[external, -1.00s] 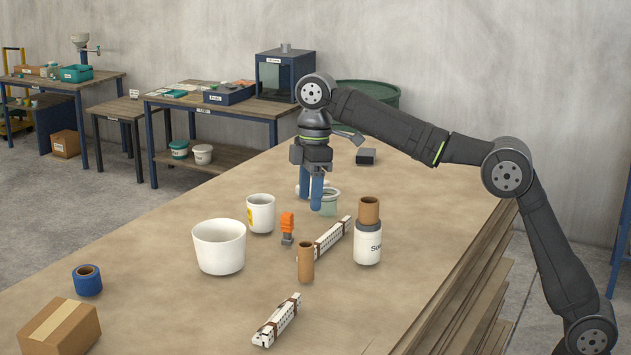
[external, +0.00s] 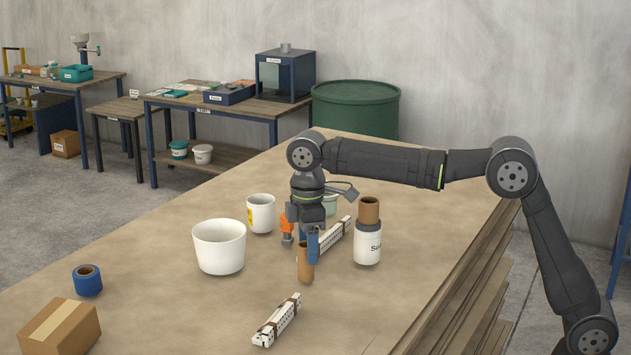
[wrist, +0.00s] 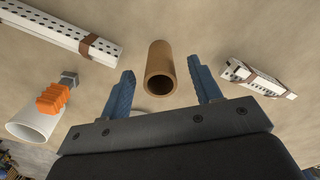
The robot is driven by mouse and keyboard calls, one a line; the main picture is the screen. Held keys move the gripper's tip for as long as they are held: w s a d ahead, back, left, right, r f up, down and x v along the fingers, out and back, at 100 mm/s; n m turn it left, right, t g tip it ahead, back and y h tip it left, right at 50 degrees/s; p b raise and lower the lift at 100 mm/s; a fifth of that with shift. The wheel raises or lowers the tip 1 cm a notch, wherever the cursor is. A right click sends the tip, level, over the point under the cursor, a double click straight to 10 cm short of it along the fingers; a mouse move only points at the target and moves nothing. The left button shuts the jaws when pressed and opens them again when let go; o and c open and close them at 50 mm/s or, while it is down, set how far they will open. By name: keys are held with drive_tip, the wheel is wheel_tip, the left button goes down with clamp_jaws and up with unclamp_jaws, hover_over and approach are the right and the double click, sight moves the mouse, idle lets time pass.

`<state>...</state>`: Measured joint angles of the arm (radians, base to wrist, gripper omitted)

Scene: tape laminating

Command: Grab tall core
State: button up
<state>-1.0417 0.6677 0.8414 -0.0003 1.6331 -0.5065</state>
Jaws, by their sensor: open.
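A tall brown cardboard core (external: 305,266) stands upright on the table, near its middle. In the wrist view the core (wrist: 159,52) shows its hollow end, centred between the two blue fingers. My gripper (external: 307,248) is open and points down at the core's upper part, with a blue finger hiding some of it in the external view. In the wrist view my gripper (wrist: 161,70) has a gap on each side of the core. A second brown core (external: 368,211) sticks up from a white can with a grey band (external: 367,248), to the right.
White perforated strips with brown bands lie behind (external: 337,235) and in front (external: 277,320) of the core. An orange-topped piece (external: 287,226), a white mug (external: 261,214) and a white bucket (external: 219,247) stand left. Blue tape (external: 88,281) and a cardboard box (external: 60,328) are farther left.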

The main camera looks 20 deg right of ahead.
sight(306, 265)
drive_tip(key=shift+a+f, duration=0.15)
drive_tip(key=shift+f, duration=1.25)
drive_tip(key=shift+a+f, duration=0.1)
drive_tip(key=shift+f, duration=1.25)
drive_tip(key=shift+c, duration=0.5)
drive_tip(key=c, duration=1)
